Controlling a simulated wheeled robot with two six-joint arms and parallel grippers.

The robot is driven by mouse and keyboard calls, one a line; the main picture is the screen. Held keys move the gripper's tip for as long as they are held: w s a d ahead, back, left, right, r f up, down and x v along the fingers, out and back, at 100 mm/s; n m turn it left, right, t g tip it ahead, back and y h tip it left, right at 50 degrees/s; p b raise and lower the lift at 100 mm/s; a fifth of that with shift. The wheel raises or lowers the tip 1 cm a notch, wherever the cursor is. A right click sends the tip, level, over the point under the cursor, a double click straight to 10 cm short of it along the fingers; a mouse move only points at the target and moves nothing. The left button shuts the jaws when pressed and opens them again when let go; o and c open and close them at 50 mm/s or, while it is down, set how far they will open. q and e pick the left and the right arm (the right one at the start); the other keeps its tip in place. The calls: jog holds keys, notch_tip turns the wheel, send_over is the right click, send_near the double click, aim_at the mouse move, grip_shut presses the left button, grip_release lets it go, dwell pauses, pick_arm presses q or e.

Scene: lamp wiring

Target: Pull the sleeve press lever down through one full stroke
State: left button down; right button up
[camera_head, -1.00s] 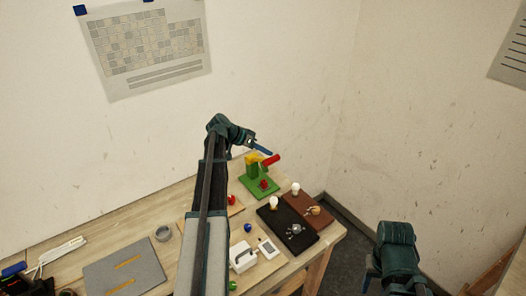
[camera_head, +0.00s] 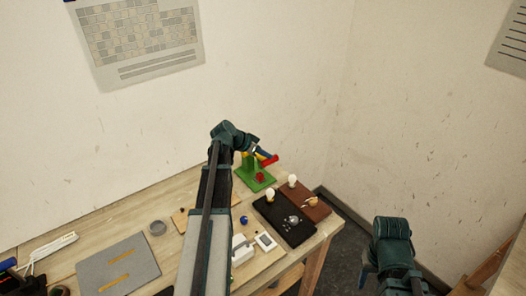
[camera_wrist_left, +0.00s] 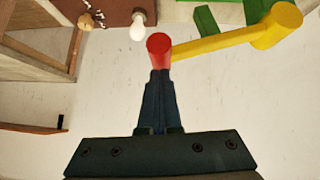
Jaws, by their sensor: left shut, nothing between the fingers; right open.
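The sleeve press has a green base (camera_head: 254,183), a green post and a yellow lever arm with a red handle (camera_head: 270,161). In the left wrist view, the yellow lever arm (camera_wrist_left: 225,42) runs from a thick yellow hub at upper right to the red handle (camera_wrist_left: 159,50). My left gripper (camera_head: 263,152) is shut and empty. Its blue fingertips (camera_wrist_left: 158,76) overlap the handle's lower edge in the wrist view, seemingly at or just above it; I cannot tell if they touch. My wrist partly hides the press. My right gripper (camera_head: 364,278) hangs open at lower right, away from the table.
A black board (camera_head: 283,218) and a brown board (camera_head: 306,202), each with a bulb, lie right of the press. A grey mat (camera_head: 118,265) lies at left. A white device (camera_head: 241,250) stands near my left arm. The wall is behind the table.

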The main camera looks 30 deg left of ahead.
aim_at(269, 163)
pick_arm(q)
jog(key=f, duration=0.1)
jog(key=d+f+y+b, duration=0.1)
jog(key=f+b, duration=0.1)
jog(key=shift+s+d+m+t, duration=0.15)
jog(key=shift+s+m+t, duration=0.15)
jog(key=shift+d+f+b, duration=0.25)
jog(key=shift+f+b, duration=0.5)
jog(key=shift+b, duration=0.05)
pick_arm(e)
jog(key=shift+f, duration=2.2)
